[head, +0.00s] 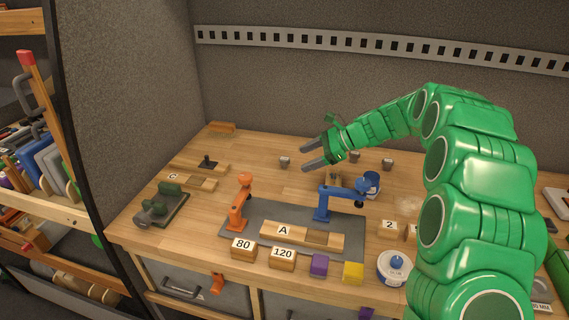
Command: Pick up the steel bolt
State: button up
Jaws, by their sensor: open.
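I cannot pick out a steel bolt for certain. Several small grey metal pieces stand on the back of the wooden table: one left of my gripper (285,162), one to its right (354,157) and one further right (387,164). They are too small to tell whether any is the bolt. My gripper (311,154) is open, with its grey fingers pointing left above the back of the table. It holds nothing that I can see. The green arm reaches in from the right and covers part of the table.
A grey mat (350,246) carries an orange clamp-like stand (240,203), a blue one (324,203) and a block marked A (284,231). Numbered blocks (243,248), a purple cube (319,264) and a yellow cube (353,272) line the front. A wall stands behind.

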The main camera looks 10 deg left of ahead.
aim_at(288, 159)
jog(key=w+a+f+m, duration=0.1)
jog(key=w+f, duration=0.1)
jog(key=w, duration=0.1)
jog(key=w+f+m+t+y, duration=0.1)
jog(key=w+f, duration=0.1)
jog(key=w, duration=0.2)
jog(key=w+a+f+m+y, duration=0.1)
jog(key=w+f+m, duration=0.1)
jog(key=w+f, duration=0.1)
jog(key=shift+w+a, duration=0.35)
jog(key=shift+x, duration=3.85)
jog(key=c, duration=1.1)
